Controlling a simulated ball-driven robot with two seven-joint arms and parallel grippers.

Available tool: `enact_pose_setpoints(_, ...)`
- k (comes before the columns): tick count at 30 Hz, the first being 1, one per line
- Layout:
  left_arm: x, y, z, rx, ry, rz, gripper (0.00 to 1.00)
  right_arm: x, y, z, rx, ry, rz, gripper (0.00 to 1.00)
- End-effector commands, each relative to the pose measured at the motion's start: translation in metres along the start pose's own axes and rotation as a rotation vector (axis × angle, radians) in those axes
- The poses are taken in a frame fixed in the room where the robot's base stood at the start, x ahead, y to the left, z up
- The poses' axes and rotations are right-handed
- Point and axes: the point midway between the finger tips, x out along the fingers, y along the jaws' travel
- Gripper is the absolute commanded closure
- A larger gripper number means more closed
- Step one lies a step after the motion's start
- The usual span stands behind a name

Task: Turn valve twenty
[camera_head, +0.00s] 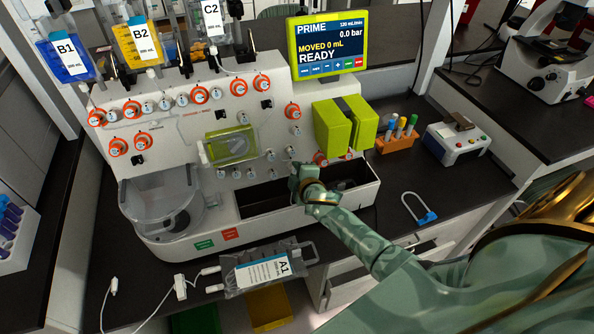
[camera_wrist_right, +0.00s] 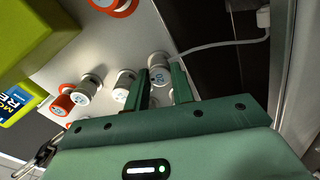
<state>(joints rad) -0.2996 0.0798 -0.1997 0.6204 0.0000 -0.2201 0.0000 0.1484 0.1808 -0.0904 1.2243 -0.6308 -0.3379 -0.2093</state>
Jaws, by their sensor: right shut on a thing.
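The cell processor (camera_head: 170,140) has a white front panel with many small round valves, several with orange rings. The knob's number is too small to read surely. Another white valve (camera_wrist_right: 123,84) sits just left of the fingers. My left gripper is not in view.
The screen (camera_head: 327,47) reads "PRIME", "READY". Green blocks (camera_head: 333,128) stand out from the panel near my right gripper. An open tray (camera_head: 262,203) lies below. An orange tube rack (camera_head: 397,141) stands on the bench at right.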

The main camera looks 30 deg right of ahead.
Motion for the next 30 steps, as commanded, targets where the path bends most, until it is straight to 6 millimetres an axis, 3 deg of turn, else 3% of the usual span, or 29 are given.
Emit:
enact_pose_setpoints(12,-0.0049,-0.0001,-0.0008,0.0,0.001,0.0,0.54,-0.0003,-0.0013,0.0004,-0.245,-0.001,-0.005,0.99)
enact_pose_setpoints(30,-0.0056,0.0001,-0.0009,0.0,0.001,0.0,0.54,-0.0002,-0.0019,0.0005,-0.302,-0.001,-0.006,0.99)
